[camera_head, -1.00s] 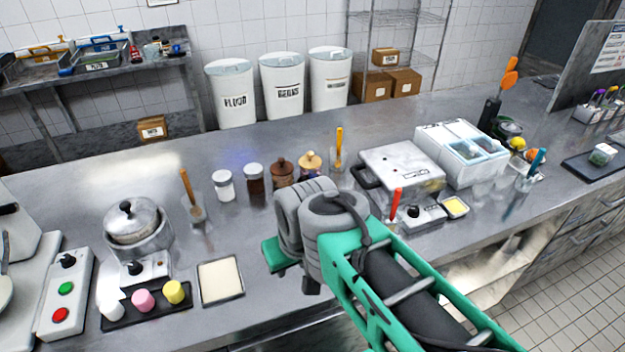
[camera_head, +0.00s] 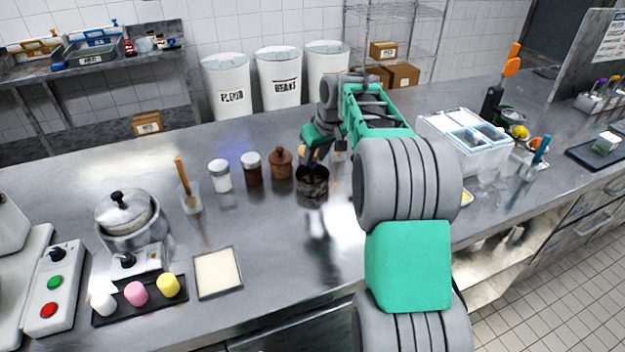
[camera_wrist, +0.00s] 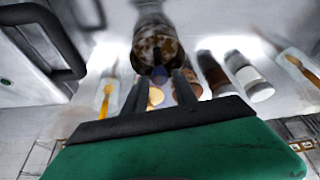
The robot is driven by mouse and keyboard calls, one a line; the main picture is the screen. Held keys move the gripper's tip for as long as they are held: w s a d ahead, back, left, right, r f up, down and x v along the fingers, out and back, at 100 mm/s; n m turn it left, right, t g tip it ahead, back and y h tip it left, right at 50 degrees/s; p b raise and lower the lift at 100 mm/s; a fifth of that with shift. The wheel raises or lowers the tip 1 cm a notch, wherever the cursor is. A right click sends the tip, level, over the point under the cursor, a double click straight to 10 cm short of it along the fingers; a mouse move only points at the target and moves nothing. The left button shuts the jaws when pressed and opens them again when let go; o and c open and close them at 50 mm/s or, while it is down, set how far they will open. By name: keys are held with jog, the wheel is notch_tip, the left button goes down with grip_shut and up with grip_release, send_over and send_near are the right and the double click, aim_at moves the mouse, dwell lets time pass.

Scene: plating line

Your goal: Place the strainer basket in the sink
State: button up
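A dark, mottled, round metal basket (camera_head: 313,184), which I take for the strainer basket, hangs below my gripper (camera_head: 315,157) above the middle of the steel counter. In the wrist view the basket (camera_wrist: 158,42) is just beyond the fingertips of my gripper (camera_wrist: 159,84). A small dark bluish knob shows between the fingers, which appear closed around it. A dark reflection lies on the counter below.
Jars (camera_head: 220,176), a brown pot (camera_head: 281,163) and a tool cup (camera_head: 189,198) stand close left of the basket. A lidded pot (camera_head: 125,215) and cream tray (camera_head: 218,272) lie farther left. White bins (camera_head: 278,80) stand behind the counter. A white container box (camera_head: 463,155) is right.

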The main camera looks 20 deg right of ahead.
aim_at(312, 173)
jog(key=x, duration=0.3)
jog(key=p+x, duration=0.1)
jog(key=x, duration=0.5)
jog(key=shift+s+f+p, duration=0.1)
jog(key=shift+s+p, duration=0.25)
jog(key=shift+d, duration=0.1)
jog(key=shift+c, duration=0.5)
grip_shut()
